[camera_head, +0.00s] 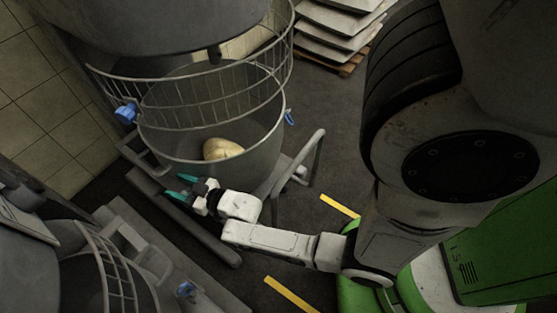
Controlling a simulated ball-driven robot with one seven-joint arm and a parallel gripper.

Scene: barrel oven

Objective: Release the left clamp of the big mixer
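The big mixer's grey bowl (195,162) stands at the upper middle under a wire guard (205,112), with a pale lump of dough (222,149) inside. A blue clamp (127,113) sits at the bowl's left rim, and a second blue clamp (290,118) sits at its right. My gripper (180,186) is in front of the bowl, below and to the right of the left clamp and apart from it. Its two teal fingertips are spread, with nothing seen between them.
A smaller mixer (95,270) with its own wire guard and a blue part (185,289) is at the lower left. A bent metal handle (305,155) stands right of the bowl. The dark floor between has yellow stripes (340,206).

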